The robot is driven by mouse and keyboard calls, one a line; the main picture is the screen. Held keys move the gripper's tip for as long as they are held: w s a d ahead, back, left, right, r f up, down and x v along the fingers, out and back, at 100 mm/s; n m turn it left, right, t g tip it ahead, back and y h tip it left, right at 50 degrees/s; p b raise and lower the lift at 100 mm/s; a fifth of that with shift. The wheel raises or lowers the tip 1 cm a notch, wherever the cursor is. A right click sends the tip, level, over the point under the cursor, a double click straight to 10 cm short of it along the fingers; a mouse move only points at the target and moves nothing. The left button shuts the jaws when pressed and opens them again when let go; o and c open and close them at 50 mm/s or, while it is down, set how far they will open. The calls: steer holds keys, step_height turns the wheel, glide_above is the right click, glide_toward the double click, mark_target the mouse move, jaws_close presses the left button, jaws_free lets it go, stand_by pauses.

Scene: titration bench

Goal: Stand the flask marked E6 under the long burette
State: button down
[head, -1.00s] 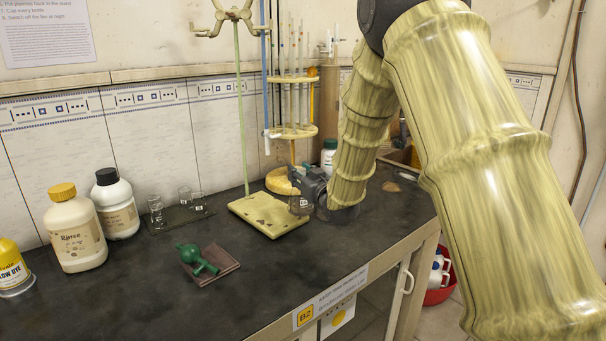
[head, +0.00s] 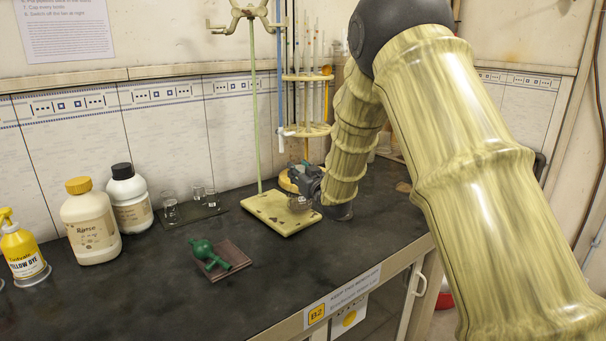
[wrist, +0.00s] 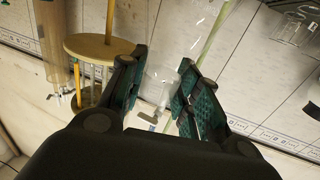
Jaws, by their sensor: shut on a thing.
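My gripper (head: 306,186) is shut on a small clear glass flask (head: 299,203), at the right part of the cream stand base (head: 270,212). In the wrist view the flask (wrist: 158,86) shows between the two green-padded fingers; its marking is not readable. I cannot tell whether the flask touches the base. The long blue burette (head: 280,85) hangs upright from the clamp (head: 248,12) on the green rod (head: 254,110). Its tap end (head: 281,134) is above and left of the flask in the head view.
A round pipette rack (head: 306,130) stands behind my gripper. Several small glass vessels stand on a dark tray (head: 190,217). Large bottles (head: 91,224) stand at left.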

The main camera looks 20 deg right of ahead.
steer(key=w+a, duration=0.4)
steer(key=w, duration=0.3)
stand_by(0.7)
steer(key=shift+w, duration=0.15)
stand_by(0.6)
steer(key=shift+f+b, duration=0.3)
steer(key=shift+f, duration=0.25)
stand_by(0.7)
steer(key=c, duration=1)
jaws_free()
steer(key=shift+o, duration=0.2)
steer(key=shift+s, duration=0.2)
